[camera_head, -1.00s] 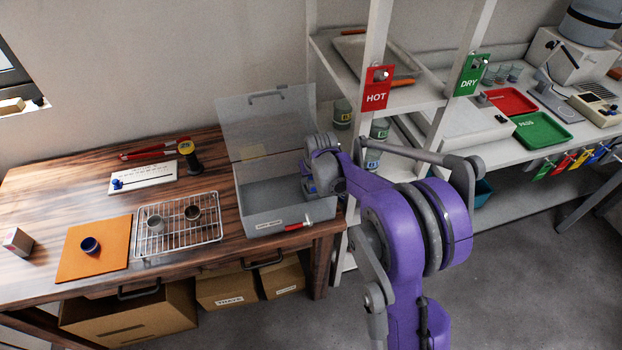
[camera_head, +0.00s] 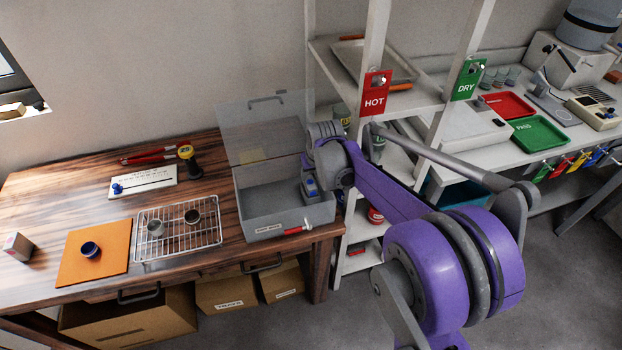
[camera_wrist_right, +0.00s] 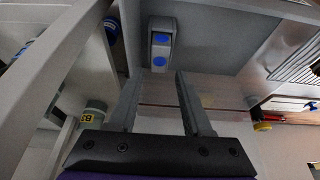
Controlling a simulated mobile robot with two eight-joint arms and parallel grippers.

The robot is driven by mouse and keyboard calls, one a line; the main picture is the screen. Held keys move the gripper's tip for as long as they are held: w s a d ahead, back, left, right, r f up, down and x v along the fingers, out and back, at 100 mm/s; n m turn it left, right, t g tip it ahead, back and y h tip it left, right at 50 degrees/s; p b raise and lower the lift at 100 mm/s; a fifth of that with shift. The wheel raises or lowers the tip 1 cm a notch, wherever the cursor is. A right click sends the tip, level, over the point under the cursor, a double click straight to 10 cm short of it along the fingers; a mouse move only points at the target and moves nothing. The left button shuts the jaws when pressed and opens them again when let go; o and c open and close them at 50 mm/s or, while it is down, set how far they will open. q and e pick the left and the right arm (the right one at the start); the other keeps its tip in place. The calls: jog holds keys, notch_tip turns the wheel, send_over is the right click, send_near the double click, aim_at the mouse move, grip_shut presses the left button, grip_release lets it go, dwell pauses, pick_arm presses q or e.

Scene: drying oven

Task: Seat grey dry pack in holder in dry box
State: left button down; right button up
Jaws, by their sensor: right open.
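The clear dry box (camera_head: 262,230) stands open on the right end of the wooden table, its lid (camera_head: 262,115) raised. A small grey pack with blue dots (camera_head: 311,188) is inside the box at its right side. The pack also shows in the right wrist view (camera_wrist_right: 161,45), in what looks like a grey holder against a wall of the box; how deep it sits I cannot tell. My right gripper (camera_wrist_right: 155,78) is open and empty, its fingers pointing toward the pack but apart from it. In the head view my wrist hides the fingers. My left gripper is not in view.
A wire rack (camera_head: 178,230) with two small cups stands left of the box. An orange mat (camera_head: 95,265) with a dark blue cup lies further left.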

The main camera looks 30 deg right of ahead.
jog(key=s+a+r+n, duration=0.1)
jog(key=s+a+r, duration=0.1)
jog(key=s+a, duration=0.3)
jog(key=s+a+r, duration=0.3)
jog(key=s, duration=0.5)
jog(key=s+a+f, duration=0.2)
jog(key=s+a, duration=0.1)
jog(key=s, duration=0.3)
jog(key=s+a+f+n+t+y, duration=0.1)
jog(key=s+a+f, duration=0.2)
jog(key=s, duration=0.4)
jog(key=shift+s+f+n, duration=0.15)
jog(key=shift+s+n, duration=0.15)
jog(key=shift+a, duration=0.1)
jog(key=shift+w+r+p, duration=0.15)
jog(key=shift+r+p, duration=0.35)
jog(key=shift+r, duration=0.1)
jog(key=shift+w+r+p, duration=0.15)
jog(key=shift+r+p, duration=0.35)
jog(key=shift+r, duration=0.05)
